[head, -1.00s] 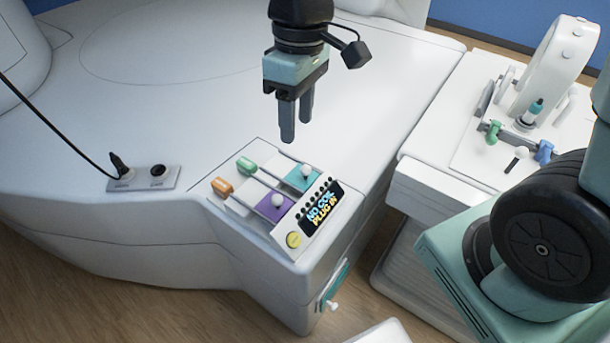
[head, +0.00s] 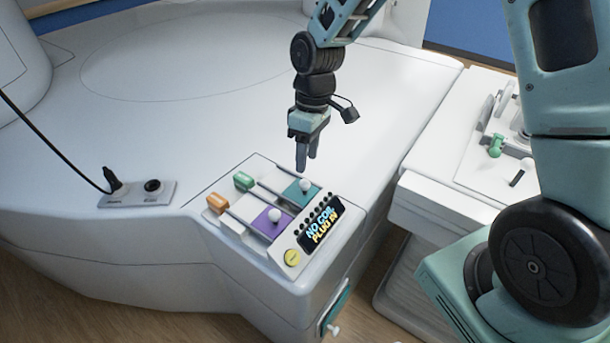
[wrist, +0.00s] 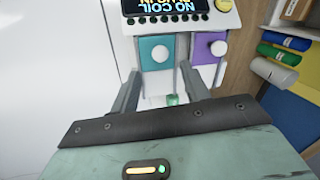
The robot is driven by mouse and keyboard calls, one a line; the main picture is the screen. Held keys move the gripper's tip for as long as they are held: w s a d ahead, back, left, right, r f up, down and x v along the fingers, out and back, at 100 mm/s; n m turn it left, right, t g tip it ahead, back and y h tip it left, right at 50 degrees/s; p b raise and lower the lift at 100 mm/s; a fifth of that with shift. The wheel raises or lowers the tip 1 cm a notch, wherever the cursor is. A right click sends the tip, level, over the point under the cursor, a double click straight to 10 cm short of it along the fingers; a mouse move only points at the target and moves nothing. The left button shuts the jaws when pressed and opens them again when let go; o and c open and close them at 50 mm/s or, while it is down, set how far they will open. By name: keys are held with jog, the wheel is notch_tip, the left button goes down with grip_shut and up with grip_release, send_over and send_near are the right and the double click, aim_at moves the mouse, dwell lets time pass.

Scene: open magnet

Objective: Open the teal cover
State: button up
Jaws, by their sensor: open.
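The teal cover (head: 295,193) is a flat square with a white round knob (head: 306,185), set in the control panel's top. It lies flat beside a purple cover (head: 264,222) with its own white knob. The teal cover (wrist: 150,60) and its knob also show in the wrist view. My gripper (head: 306,168) is open and empty, fingers pointing down, just above the teal knob. In the wrist view its fingers (wrist: 160,76) stand apart on either side of the teal cover's near part. I cannot tell the exact height gap.
A display (head: 322,228) and yellow button (head: 292,258) adjoin the covers. Green (head: 243,181) and orange (head: 217,203) blocks sit at the rail ends. Another teal panel with a white knob (head: 332,328) is on the side face. A socket plate (head: 140,192) holds a cabled plug. A white cart (head: 440,190) stands right.

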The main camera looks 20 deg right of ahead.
aim_at(305, 180)
jog(key=f, duration=0.4)
jog(key=a+f, duration=0.1)
jog(key=f, duration=0.1)
jog(key=shift+s+f, duration=0.1)
jog(key=shift+s, duration=0.3)
grip_shut()
jog(key=w+a, duration=0.1)
jog(key=w, duration=0.1)
jog(key=w+a, duration=0.1)
jog(key=w, duration=0.1)
jog(key=w+a, duration=0.1)
jog(key=w, duration=0.1)
jog(key=shift+a+p, duration=0.15)
jog(key=shift+p, duration=0.15)
jog(key=shift+s, duration=0.1)
grip_release()
